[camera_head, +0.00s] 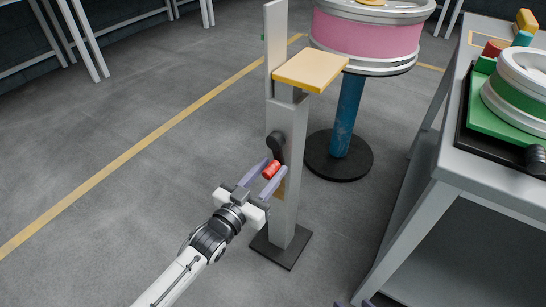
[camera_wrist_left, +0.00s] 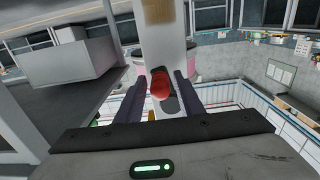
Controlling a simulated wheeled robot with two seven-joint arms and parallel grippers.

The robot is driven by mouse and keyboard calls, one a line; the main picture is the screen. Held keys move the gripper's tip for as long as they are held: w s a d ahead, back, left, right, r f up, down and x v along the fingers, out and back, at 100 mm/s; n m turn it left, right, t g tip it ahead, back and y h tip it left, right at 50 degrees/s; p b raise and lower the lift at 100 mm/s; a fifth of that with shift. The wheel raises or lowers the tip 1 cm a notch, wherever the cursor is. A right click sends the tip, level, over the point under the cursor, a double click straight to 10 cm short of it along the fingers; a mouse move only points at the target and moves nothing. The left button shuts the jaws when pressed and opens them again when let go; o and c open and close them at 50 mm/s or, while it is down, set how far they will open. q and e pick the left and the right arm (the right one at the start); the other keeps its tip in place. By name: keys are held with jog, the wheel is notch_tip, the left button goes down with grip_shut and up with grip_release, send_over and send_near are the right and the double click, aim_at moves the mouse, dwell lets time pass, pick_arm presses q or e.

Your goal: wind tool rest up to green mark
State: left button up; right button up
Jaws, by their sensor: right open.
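The tool rest (camera_head: 311,68) is a yellow-edged tan plate on a grey post (camera_head: 288,185). A small green mark (camera_head: 263,37) shows at the edge of the upright behind the plate, above the plate's level. A dark crank (camera_head: 277,141) on the post has a red knob (camera_head: 271,170). My left gripper (camera_head: 274,166) is open with its fingers on either side of the knob. In the left wrist view the red knob (camera_wrist_left: 160,86) lies between the fingers, with gaps beside it. The fingertips of my right gripper (camera_head: 355,303) just show at the bottom edge.
A pink drum (camera_head: 367,40) on a blue pedestal stands behind the post. A grey table (camera_head: 480,185) at the right carries a green block and a wheel (camera_head: 520,85). The floor left of the post is clear, with a yellow line (camera_head: 130,155).

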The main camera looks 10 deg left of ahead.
pick_arm(q)
jog(key=shift+c, duration=0.4)
grip_shut()
jog(key=d+r+p, duration=0.1)
jog(key=s+d+r+p, duration=0.1)
jog(key=d, duration=0.1)
jog(key=r+p, duration=0.1)
jog(key=d+r+p, duration=0.1)
jog(key=r+p, duration=0.1)
jog(key=p, duration=0.1)
jog(key=shift+s+d+r, duration=0.15)
jog(key=shift+s, duration=0.15)
